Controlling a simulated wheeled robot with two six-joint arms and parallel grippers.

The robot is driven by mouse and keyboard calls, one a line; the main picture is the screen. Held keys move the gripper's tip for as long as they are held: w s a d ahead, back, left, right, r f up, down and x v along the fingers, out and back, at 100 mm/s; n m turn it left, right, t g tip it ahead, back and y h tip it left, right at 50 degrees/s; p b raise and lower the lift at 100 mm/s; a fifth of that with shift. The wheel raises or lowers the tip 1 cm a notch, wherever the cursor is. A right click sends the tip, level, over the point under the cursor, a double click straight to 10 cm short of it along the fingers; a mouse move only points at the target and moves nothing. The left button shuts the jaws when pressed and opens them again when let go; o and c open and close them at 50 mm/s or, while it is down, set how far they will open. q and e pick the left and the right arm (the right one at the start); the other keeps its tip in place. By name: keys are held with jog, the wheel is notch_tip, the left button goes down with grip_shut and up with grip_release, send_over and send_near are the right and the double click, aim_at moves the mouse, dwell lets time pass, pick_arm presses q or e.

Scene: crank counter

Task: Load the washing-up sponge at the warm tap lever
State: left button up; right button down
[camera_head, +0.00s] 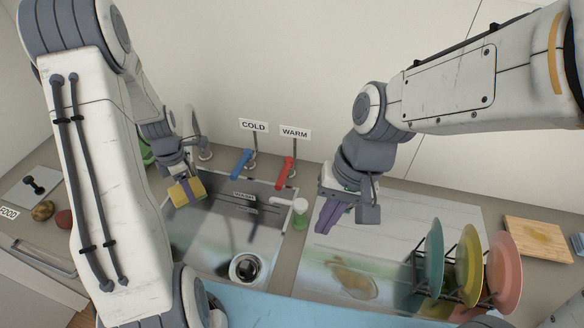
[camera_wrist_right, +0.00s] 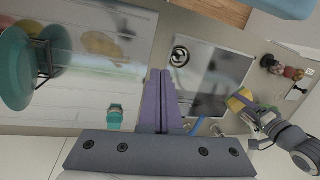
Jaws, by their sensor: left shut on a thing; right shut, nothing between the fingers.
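A yellow sponge (camera_head: 187,191) is held in my left gripper (camera_head: 184,186), above the left part of the sink. It also shows in the right wrist view (camera_wrist_right: 240,99), between the left gripper's fingers. The warm tap lever (camera_head: 285,173) is red and stands behind the sink under the WARM sign (camera_head: 295,133). The blue cold lever (camera_head: 241,162) stands left of it under the COLD sign (camera_head: 254,126). My right gripper (camera_head: 331,222) is shut and empty, right of the warm lever, above the draining board. Its purple fingers (camera_wrist_right: 159,100) are together in the right wrist view.
The sink (camera_head: 212,262) has a round drain (camera_head: 246,267). A green soap bottle (camera_head: 300,215) stands between sink and draining board (camera_head: 400,225). A rack of coloured plates (camera_head: 468,265) stands at right, near a wooden board (camera_head: 538,240). Vegetables (camera_head: 43,210) lie at far left.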

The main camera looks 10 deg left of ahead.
jog(key=w+a+f+m+y, duration=0.1)
jog(key=w+a+f+m, duration=0.15)
jog(key=w+m, duration=0.35)
jog(key=w+a+f+m+y, duration=0.1)
jog(key=w+f+m+y, duration=0.2)
jog(key=w, duration=0.5)
jog(key=m+t+y, duration=0.1)
jog(key=m+t, duration=0.1)
jog(key=m, duration=0.8)
send_near(284, 174)
jog(key=s+d+r, duration=0.2)
jog(key=d, duration=0.5)
jog(key=shift+m, duration=0.4)
jog(key=x, duration=0.4)
jog(key=a+x, duration=0.1)
jog(key=x, duration=0.3)
jog(key=r+x, duration=0.1)
jog(key=x, duration=0.3)
jog(key=shift+s+a, duration=0.1)
jog(key=shift+a, duration=0.1)
jog(key=shift+a+f, duration=0.1)
jog(key=shift+a, duration=0.3)
jog(key=shift+a, duration=0.1)
